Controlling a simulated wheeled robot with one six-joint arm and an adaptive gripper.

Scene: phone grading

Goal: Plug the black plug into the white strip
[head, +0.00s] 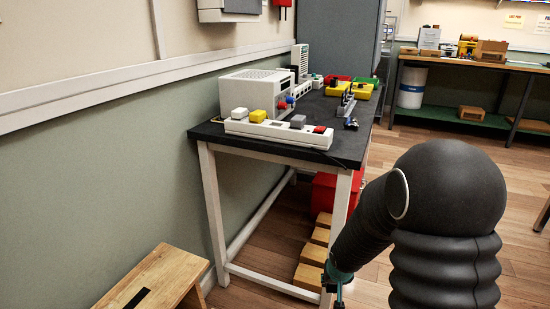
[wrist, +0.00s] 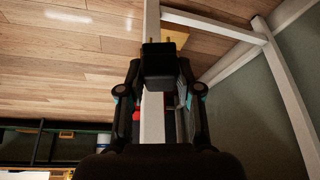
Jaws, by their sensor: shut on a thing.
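The white strip (head: 280,133) lies along the near edge of the dark table top in the head view. Several plugs sit on it, among them a white, a yellow, a grey and a red one. The black plug (wrist: 159,62) is held between the fingers of my gripper (wrist: 160,85) in the wrist view, with its metal pins pointing away from the gripper. In the head view my gripper (head: 336,284) is low, below the table top and in front of the table's right front leg. The plug cannot be made out there.
The dark table (head: 342,152) stands on white legs. A white box (head: 252,91) stands behind the strip, with yellow and red bins farther back. A wooden stool (head: 160,281) is at the lower left. Wooden blocks (head: 309,277) and a red bin (head: 324,195) are under the table.

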